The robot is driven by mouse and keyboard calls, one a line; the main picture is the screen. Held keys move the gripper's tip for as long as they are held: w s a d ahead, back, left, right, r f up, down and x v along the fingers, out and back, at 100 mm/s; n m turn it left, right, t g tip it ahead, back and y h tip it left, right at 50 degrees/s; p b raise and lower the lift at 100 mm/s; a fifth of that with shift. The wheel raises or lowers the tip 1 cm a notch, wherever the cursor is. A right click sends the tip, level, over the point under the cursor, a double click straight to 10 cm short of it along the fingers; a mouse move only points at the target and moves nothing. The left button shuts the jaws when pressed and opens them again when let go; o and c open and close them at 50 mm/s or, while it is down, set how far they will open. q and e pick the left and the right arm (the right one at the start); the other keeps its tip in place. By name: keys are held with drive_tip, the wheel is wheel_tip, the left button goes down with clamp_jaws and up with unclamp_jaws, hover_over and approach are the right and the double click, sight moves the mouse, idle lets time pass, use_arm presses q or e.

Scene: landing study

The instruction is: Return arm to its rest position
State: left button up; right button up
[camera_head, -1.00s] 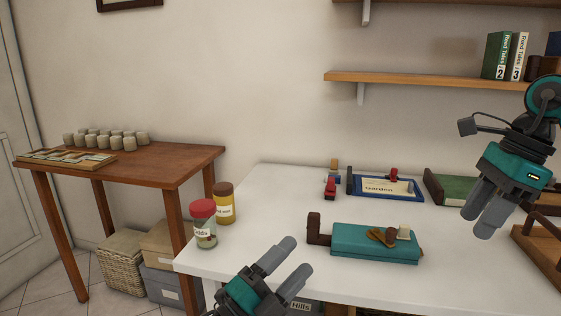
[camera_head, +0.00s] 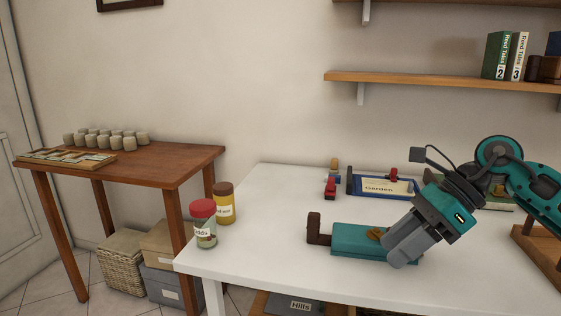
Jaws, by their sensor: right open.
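My right gripper (camera_head: 404,246) reaches in from the right over the white table (camera_head: 275,205). It is in front of the right part of a teal box-like thing (camera_head: 347,239) and hides that part. I cannot tell whether it touches it. Its fingers point down and left and look close together from this side, with nothing seen between them. My right arm (camera_head: 510,175) bends above the table's right side. My left gripper is out of the picture.
A red-lidded jar (camera_head: 204,228) and a brown-lidded yellow jar (camera_head: 224,205) stand at the table's left edge. A blue-framed "Garden" tray (camera_head: 366,187) lies at the back. A brown wooden piece (camera_head: 314,226) is by the teal thing. The table's left middle is clear.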

drive_tip(key=s+a+m+t+y, duration=0.35)
drive_tip(key=a+m+y, duration=0.7)
drive_tip(key=a, duration=0.45)
drive_tip(key=d+f+m+t+h, duration=0.3)
drive_tip(key=f+m+t+h, duration=0.3)
drive_tip(key=m, duration=0.7)
drive_tip(key=d+f+m+t+h, duration=0.35)
drive_tip(key=f+m+t, duration=0.35)
drive_tip(key=m, duration=0.7)
drive_tip(key=s+d+f+m+g+h, duration=0.2)
drive_tip(key=s+f+m+g+h, duration=0.1)
drive_tip(key=s+f+m, duration=0.4)
drive_tip(key=s+d+f+m+g+h, duration=0.25)
drive_tip(key=s+f+m, duration=0.2)
drive_tip(key=f, duration=0.35)
use_arm(q)
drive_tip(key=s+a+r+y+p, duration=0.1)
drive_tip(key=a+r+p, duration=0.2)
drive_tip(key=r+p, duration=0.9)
drive_tip(key=p, duration=0.6)
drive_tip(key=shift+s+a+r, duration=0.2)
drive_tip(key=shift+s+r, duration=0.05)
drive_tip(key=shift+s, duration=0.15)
use_arm(e)
wheel_tip(320, 180, up, 12)
drive_tip(key=s+d+h, duration=0.2)
drive_tip(key=shift+d+r, duration=0.15)
drive_tip(key=shift+d, duration=0.2)
